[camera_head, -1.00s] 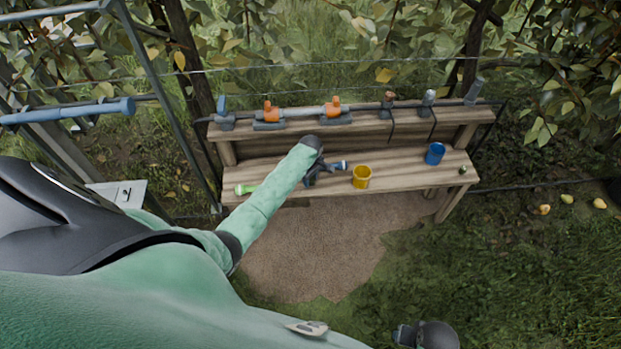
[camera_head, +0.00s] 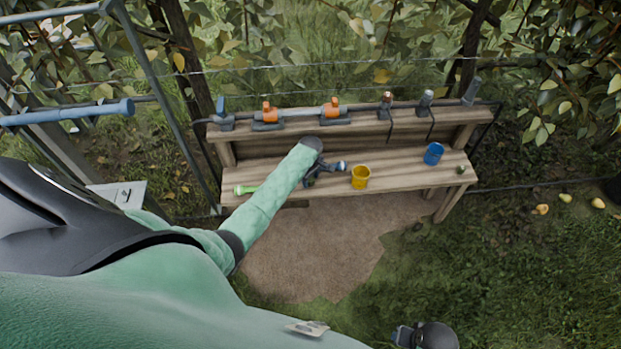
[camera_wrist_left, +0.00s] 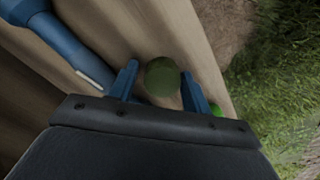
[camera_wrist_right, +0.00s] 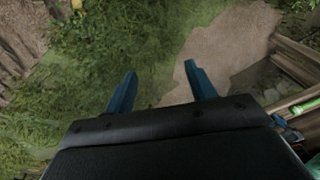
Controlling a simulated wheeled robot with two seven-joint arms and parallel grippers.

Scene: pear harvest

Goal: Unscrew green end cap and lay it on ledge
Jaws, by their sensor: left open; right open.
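My left gripper (camera_head: 318,172) is over the bench's lower ledge (camera_head: 405,168). In the left wrist view its open blue fingers (camera_wrist_left: 160,85) stand on either side of a dark green round piece (camera_wrist_left: 162,77). A gap shows on both sides of it; its depth is hard to judge. A bright green bit (camera_wrist_left: 216,109) shows beside the right finger in the left wrist view. I cannot tell which green piece is the end cap. My right gripper (camera_wrist_right: 160,85) is open and empty over grass and dirt.
A grey pipe (camera_head: 300,112) runs along the upper shelf with orange-handled valves (camera_head: 267,110). A yellow cup (camera_head: 360,178), a blue cup (camera_head: 433,154) and a small dark green item (camera_head: 461,170) stand on the ledge. A blue tube (camera_wrist_left: 62,42) lies beside the left fingers.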

